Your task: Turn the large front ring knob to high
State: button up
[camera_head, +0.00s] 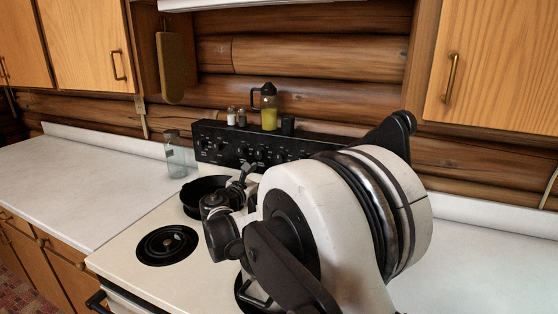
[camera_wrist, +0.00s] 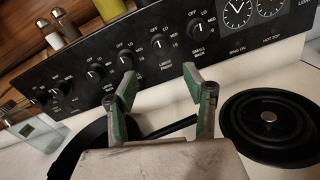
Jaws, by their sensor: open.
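The black control panel (camera_wrist: 110,62) of the stove runs across the wrist view with a row of knobs. The large front knob (camera_wrist: 160,43) sits above a label that seems to read "LARGE FRONT". Its exact setting is too small to tell. My gripper (camera_wrist: 159,75) is open and empty, with its two fingers apart. The fingertips are just below that knob in the picture, one on either side of it; no contact shows. In the head view my gripper (camera_head: 243,172) is in front of the panel (camera_head: 222,143), partly hidden by my arm.
A black pan (camera_head: 206,189) stands on the stove, its handle (camera_wrist: 172,127) below my fingers. The small back knob (camera_wrist: 195,27) is to the right. An oil bottle (camera_head: 269,108) and shakers (camera_head: 236,117) stand on the panel. A glass jar (camera_head: 175,156) stands left of the stove.

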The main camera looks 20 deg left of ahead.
jog(key=w+d, duration=0.1)
jog(key=w, duration=1.1)
jog(key=shift+p, duration=0.35)
jog(key=c, duration=1.1)
